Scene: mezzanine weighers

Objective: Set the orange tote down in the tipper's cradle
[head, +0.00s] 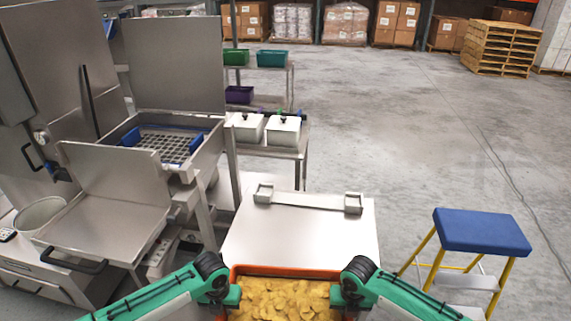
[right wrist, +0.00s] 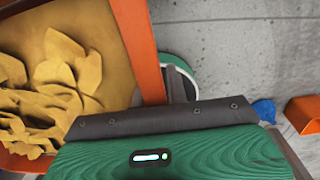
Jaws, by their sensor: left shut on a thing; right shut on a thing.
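The orange tote (head: 285,270) is at the bottom centre of the head view, full of yellow chip-like pieces. My left gripper (head: 232,293) is shut on its left side and my right gripper (head: 338,294) on its right side. The right wrist view shows the tote's orange wall (right wrist: 146,55) beside the dark finger. The tote is on the near side of a pale flat platform (head: 290,237) with a low rail and two corner blocks at its far edge; this looks like the tipper's cradle. The tote's underside is hidden, so I cannot tell whether it touches anything.
Steel machinery with a blue-sided grid tray (head: 165,141) stands on the left. Two white lidded boxes (head: 283,129) sit on a steel stand behind the platform. A blue-topped step stool (head: 482,231) stands at right. Open floor lies beyond it, with pallets (head: 501,48) at the back.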

